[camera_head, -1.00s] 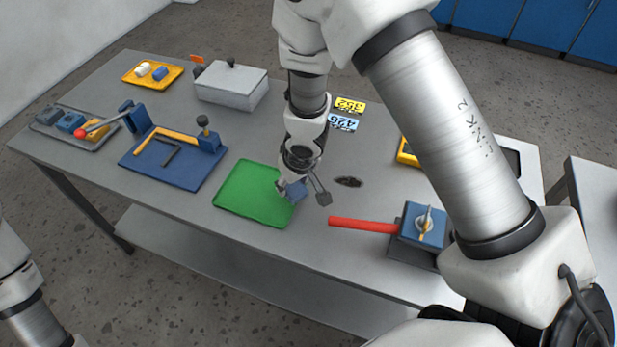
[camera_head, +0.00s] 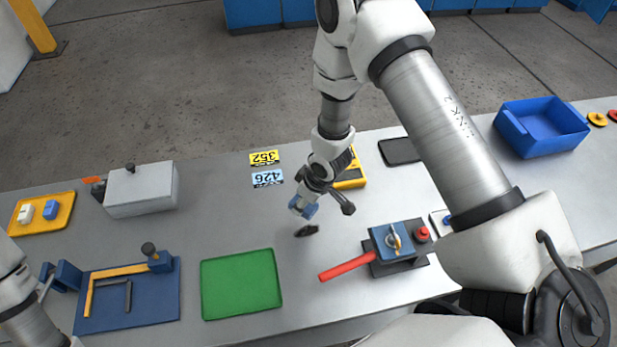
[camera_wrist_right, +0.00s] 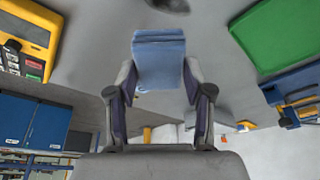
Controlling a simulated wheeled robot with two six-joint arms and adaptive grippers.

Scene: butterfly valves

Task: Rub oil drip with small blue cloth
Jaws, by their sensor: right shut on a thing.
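My right gripper (camera_head: 318,197) is shut on a small blue cloth (camera_head: 300,207). In the right wrist view the folded cloth (camera_wrist_right: 158,58) sits between the two fingers and sticks out past their tips. The dark oil drip (camera_head: 307,230) is on the grey table just below the cloth in the head view. Part of the drip also shows at the top edge of the right wrist view (camera_wrist_right: 170,5). The cloth appears above the table, apart from the drip.
A green tray (camera_head: 240,284) lies left of the drip, and a red-handled valve (camera_head: 345,267) stands to its right. A yellow device (camera_head: 352,172) is behind my gripper. Yellow and blue number tags (camera_head: 266,178) lie at the back. The table between tags and green tray is clear.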

